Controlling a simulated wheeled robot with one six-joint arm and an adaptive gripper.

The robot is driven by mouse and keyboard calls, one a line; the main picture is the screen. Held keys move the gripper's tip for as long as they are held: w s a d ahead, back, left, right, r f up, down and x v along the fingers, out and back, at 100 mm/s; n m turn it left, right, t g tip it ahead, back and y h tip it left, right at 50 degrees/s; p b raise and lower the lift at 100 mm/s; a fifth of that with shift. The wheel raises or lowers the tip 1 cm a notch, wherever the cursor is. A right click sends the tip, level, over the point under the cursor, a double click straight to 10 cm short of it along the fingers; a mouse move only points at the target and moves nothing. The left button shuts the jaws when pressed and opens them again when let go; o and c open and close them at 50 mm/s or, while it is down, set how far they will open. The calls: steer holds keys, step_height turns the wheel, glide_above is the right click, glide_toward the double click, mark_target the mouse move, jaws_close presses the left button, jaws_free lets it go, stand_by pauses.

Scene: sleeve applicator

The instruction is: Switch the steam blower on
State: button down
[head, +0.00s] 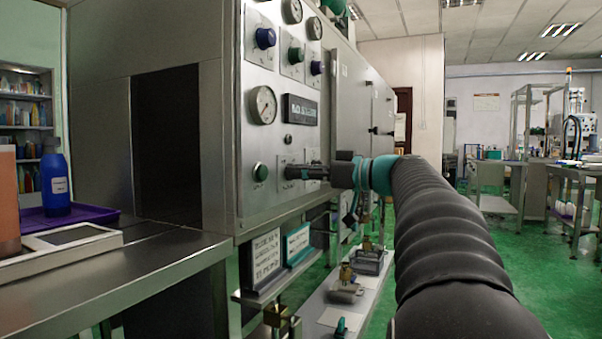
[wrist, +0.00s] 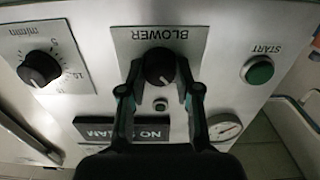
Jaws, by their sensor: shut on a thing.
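The black blower knob (wrist: 160,66) sits on a plate marked BLOWER, which appears upside down in the wrist view. My gripper (wrist: 160,80) is shut on this knob, with one finger on each side of it. In the head view my gripper (head: 303,172) reaches the front panel of the steel machine (head: 222,150) and hides the knob. A small dark round part (wrist: 160,104) and a dark display (wrist: 95,129) lie beside the fingers. The display text is partly covered; "NO" and "AM" show.
A green START button (wrist: 260,72) is close to the blower plate. A black m/min dial (wrist: 40,68) is on the other side. A pressure gauge (head: 263,105) is above on the panel. A steel table (head: 160,262) with a blue bottle (head: 55,180) stands at left.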

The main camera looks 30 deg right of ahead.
steer(key=shift+d+f+m+p, duration=0.1)
steer(key=shift+m+p, duration=2.55)
steer(key=shift+m, duration=5.85)
steer(key=shift+f, duration=0.1)
steer(key=c, duration=0.8)
jaws_free()
steer(key=v, duration=1.2)
